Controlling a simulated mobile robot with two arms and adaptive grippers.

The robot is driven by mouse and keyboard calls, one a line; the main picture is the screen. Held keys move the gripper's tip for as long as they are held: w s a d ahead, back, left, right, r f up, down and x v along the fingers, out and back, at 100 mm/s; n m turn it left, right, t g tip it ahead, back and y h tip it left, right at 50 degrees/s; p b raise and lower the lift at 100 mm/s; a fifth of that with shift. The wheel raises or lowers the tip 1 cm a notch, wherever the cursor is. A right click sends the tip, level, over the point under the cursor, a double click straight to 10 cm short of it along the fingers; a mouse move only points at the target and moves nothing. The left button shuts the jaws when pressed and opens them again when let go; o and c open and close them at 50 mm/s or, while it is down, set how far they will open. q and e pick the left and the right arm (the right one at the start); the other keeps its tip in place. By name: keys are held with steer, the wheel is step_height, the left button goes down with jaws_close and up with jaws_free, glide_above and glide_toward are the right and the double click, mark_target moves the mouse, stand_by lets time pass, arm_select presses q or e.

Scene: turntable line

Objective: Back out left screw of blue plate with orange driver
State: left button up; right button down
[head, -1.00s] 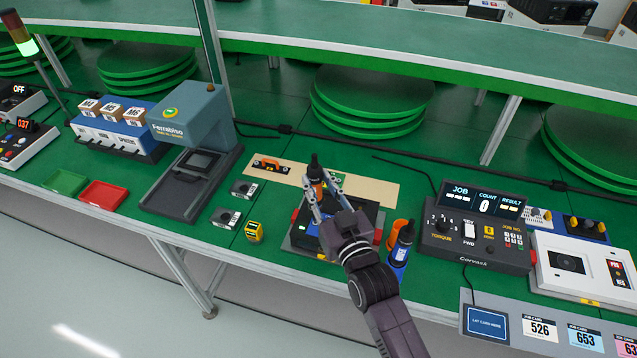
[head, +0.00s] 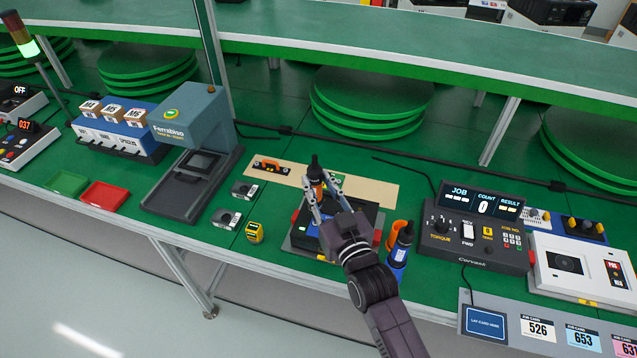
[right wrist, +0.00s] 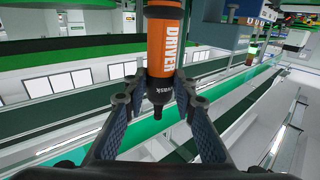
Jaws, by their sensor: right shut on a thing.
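My right gripper (head: 322,197) is shut on the orange driver (head: 316,178), which stands roughly upright with its black end up, above the dark fixture on the bench. The right wrist view shows the driver (right wrist: 166,48), marked DRIVER, with its dark narrow part between the two fingertips (right wrist: 158,92). The blue plate (head: 312,229) shows as a small blue patch on the fixture, mostly hidden by my gripper and arm. Its screws cannot be made out, nor whether the driver tip touches one. My left gripper is out of view.
A blue driver (head: 400,250) stands right of the fixture beside an orange holder (head: 393,232). The torque controller (head: 476,236) is further right. A yellow device (head: 254,232) and two small grey blocks stand left. Red (head: 104,195) and green (head: 66,183) trays lie far left.

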mark_target(316, 160)
steer(key=shift+s+f+p, duration=0.1)
steer(key=shift+f+p, duration=0.3)
steer(key=shift+p, duration=0.15)
stand_by(1.0)
steer(key=r+p, duration=0.6)
steer(key=r, duration=0.1)
steer(key=shift+w, duration=0.2)
stand_by(0.4)
steer(key=shift+f, duration=0.1)
